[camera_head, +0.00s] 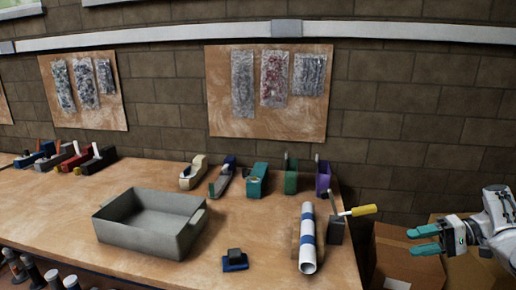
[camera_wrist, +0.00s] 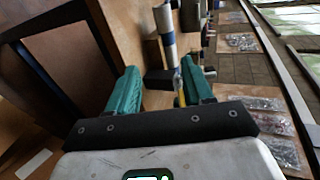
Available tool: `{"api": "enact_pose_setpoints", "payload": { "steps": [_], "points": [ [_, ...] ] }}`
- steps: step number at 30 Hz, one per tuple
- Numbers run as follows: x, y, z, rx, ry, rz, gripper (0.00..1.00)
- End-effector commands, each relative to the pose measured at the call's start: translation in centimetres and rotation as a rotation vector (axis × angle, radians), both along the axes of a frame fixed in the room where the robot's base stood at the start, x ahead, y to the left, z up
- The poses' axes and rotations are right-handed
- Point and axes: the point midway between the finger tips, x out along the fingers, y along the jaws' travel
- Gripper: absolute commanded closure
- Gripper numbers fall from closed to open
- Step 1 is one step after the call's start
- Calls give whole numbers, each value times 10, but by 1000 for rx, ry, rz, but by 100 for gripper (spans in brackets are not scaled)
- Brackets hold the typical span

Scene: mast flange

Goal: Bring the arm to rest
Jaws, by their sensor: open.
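My gripper (camera_head: 424,240) has two teal fingers. In the head view it is at the right, beyond the table's right end and above cardboard boxes, pointing left. It is open with nothing between its fingers. In the wrist view the fingers of my gripper (camera_wrist: 160,88) stand apart, with the table's end and its items some way beyond them. The nearest item in the head view is a dark holder (camera_head: 336,229) with a yellow-handled tool (camera_head: 360,211), to the left of my gripper and apart from it.
The wooden table (camera_head: 60,205) carries a grey open bin (camera_head: 150,242), a white roll with blue bands (camera_head: 307,238), a small dark block on a blue base (camera_head: 235,261) and several tape dispensers (camera_head: 257,181) at the back. Cardboard boxes (camera_head: 405,262) stand right of it. A brick wall is behind.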

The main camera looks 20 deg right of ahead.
Motion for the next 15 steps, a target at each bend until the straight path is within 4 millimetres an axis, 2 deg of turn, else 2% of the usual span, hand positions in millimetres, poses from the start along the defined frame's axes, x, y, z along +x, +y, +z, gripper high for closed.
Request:
{"api": "enact_pose_setpoints", "payload": {
  "steps": [8,15],
  "points": [
    [-6,4,-35,-31,66,-22,49],
    [-19,12,-87,-90,166,-45,49]
  ]
}}
